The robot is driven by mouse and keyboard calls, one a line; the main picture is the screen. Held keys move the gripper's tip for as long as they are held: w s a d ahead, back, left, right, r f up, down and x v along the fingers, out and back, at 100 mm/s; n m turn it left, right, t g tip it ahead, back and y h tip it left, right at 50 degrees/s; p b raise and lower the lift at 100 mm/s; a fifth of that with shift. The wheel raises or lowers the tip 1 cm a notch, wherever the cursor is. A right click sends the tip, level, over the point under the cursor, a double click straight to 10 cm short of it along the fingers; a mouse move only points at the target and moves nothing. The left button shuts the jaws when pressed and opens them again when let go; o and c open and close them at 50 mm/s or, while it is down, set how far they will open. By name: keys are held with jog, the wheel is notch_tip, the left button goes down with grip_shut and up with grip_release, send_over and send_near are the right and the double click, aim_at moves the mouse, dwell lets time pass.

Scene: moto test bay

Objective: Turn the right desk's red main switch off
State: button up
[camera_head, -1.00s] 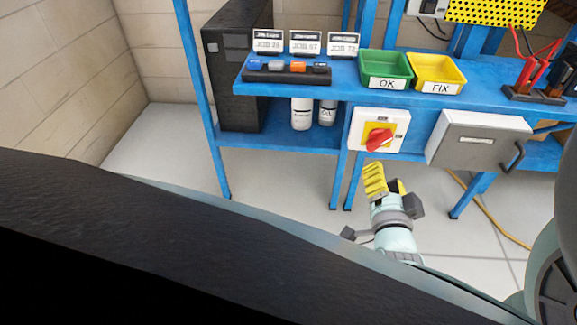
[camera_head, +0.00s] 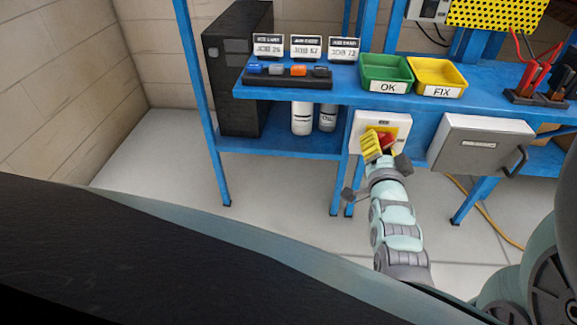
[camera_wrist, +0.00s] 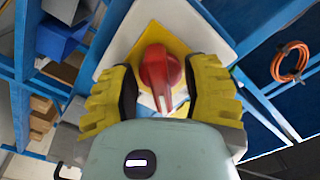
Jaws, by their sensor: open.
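The red main switch (camera_wrist: 160,76) is a rotary knob on a yellow plate in a white box (camera_head: 358,130) under the front of the blue desk. In the head view the knob (camera_head: 388,139) is partly hidden by my gripper (camera_head: 380,143). In the wrist view my gripper (camera_wrist: 161,95) is open, with one yellow ribbed finger on each side of the knob. A gap shows between the knob and each finger. The knob's pale-marked grip ridge points down between the fingers in that view.
A grey drawer box (camera_head: 478,145) with a handle hangs right of the switch box. Green OK (camera_head: 386,73) and yellow FIX (camera_head: 437,77) trays stand on the desk above. A blue desk leg (camera_head: 338,185) stands below left. An orange cable coil (camera_wrist: 290,61) hangs at right in the wrist view.

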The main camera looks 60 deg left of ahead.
jog(key=shift+o, duration=0.3)
grip_shut()
jog(key=shift+s+f, duration=0.1)
jog(key=shift+d+n, duration=0.1)
jog(key=shift+n, duration=0.2)
jog(key=n, duration=0.4)
jog(key=shift+p, duration=0.4)
jog(key=shift+w+d+f+n, duration=0.1)
jog(key=shift+n, duration=0.85)
jog(key=shift+w+f+n, duration=0.1)
jog(key=shift+n, duration=0.85)
